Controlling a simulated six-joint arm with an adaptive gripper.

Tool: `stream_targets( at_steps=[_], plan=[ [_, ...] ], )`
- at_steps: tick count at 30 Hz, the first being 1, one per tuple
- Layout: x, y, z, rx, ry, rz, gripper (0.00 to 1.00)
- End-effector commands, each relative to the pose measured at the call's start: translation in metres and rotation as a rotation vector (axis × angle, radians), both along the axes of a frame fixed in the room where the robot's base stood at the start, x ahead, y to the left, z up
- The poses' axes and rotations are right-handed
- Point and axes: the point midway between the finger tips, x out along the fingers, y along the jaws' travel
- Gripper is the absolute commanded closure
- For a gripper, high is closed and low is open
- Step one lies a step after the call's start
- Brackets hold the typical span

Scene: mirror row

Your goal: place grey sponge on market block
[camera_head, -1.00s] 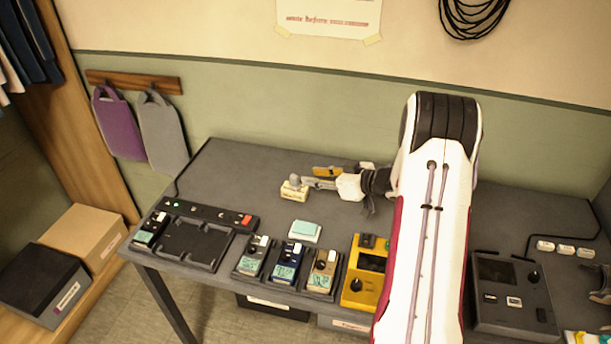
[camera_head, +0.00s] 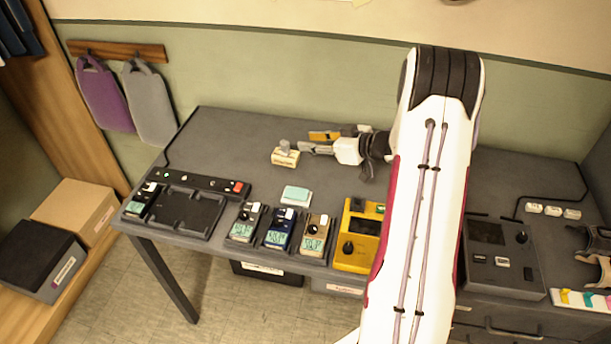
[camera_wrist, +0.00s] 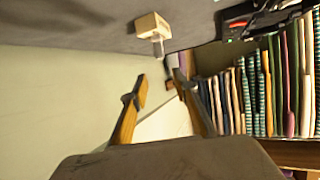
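A cream block (camera_head: 285,158) with a printed label stands on the grey table, and I take it as the market block. A small grey piece (camera_head: 284,146), seemingly the grey sponge, sits on top of it. In the wrist view the block (camera_wrist: 149,24) is at the top, with the grey piece (camera_wrist: 157,43) sticking out from it toward my fingers. My gripper (camera_head: 305,141) is just right of the block in the head view. In the wrist view my gripper (camera_wrist: 159,74) has its fingers apart with nothing between them, clear of the grey piece.
A mint-coloured pad (camera_head: 296,194) lies in front of the block. Several small meters (camera_head: 281,229), a yellow device (camera_head: 358,238) and a black charging tray (camera_head: 190,213) line the front edge. A dark device (camera_head: 499,250) stands right of my arm. The table's back left is clear.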

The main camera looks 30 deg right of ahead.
Motion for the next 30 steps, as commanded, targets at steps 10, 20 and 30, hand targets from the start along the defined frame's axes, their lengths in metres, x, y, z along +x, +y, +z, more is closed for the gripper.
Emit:
stream_targets(
  at_steps=[10, 20, 30],
  plan=[
    [0.019, 0.0, 0.045, -0.123, 0.004, -0.094, 0.71],
    [0.024, 0.007, 0.111, -0.265, 0.026, -0.25, 0.71],
    [-0.001, 0.026, 0.17, -0.347, 0.073, -0.397, 0.71]
  ],
)
